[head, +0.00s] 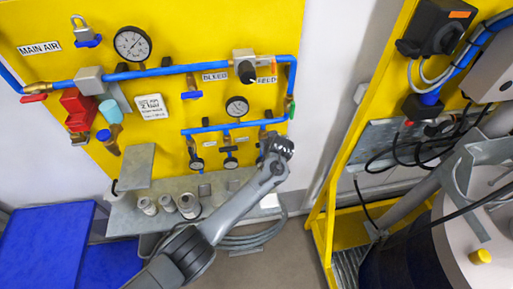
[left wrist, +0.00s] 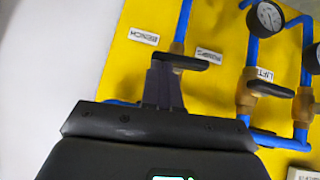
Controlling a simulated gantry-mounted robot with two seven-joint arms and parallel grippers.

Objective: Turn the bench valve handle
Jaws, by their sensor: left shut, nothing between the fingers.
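In the left wrist view, a black valve handle (left wrist: 185,62) lies across a blue pipe on the yellow panel. A white label reading BENCH (left wrist: 144,36) sits to its left. My left gripper (left wrist: 162,68) is shut and empty. Its fingertips overlap the left end of the handle in this view; I cannot tell whether they touch it. In the head view, my left arm reaches up to the lower right of the yellow panel (head: 60,135), and its wrist hides the valve there and the fingertips. My right gripper is in neither view.
In the left wrist view, a second black handle (left wrist: 270,89) sits to the right beside a LIFT label (left wrist: 265,74), with a gauge (left wrist: 269,16) above. In the head view, a grey shelf (head: 122,222) with several metal fittings is below the panel. A yellow frame (head: 350,125) stands right.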

